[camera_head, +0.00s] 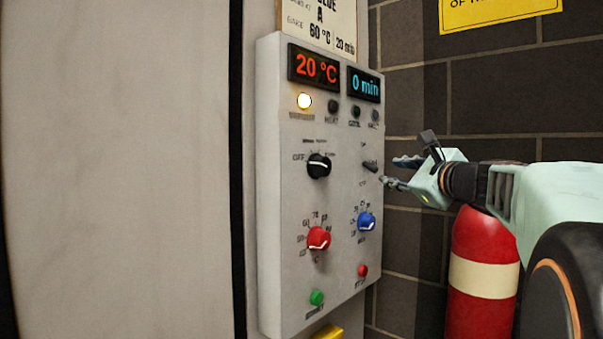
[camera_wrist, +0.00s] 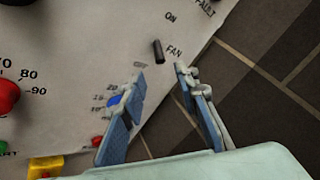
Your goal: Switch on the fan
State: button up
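The fan switch (camera_head: 370,166) is a small black toggle lever on the right side of the grey control panel (camera_head: 335,205). In the wrist view the lever (camera_wrist: 158,51) sits beside the word FAN, between ON above and a faint OFF below. In the head view it slants slightly downward, but I cannot tell its setting for certain. My gripper (camera_head: 397,172) is just right of the switch in the head view, apart from it. In the wrist view my gripper (camera_wrist: 162,76) has its two blue-padded fingers apart, with nothing between them and the lever just beyond the tips.
A black knob (camera_head: 319,166), red knob (camera_head: 318,238), blue knob (camera_head: 367,221), green button (camera_head: 316,297) and red button (camera_head: 362,270) share the panel. The displays read 20 °C and 0 min. A red cylinder (camera_head: 478,311) stands below my arm, before the dark tiled wall.

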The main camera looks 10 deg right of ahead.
aim_at(377, 170)
jog(key=w, duration=0.7)
jog(key=shift+w+a, duration=0.25)
jog(key=shift+w, duration=0.15)
grip_shut()
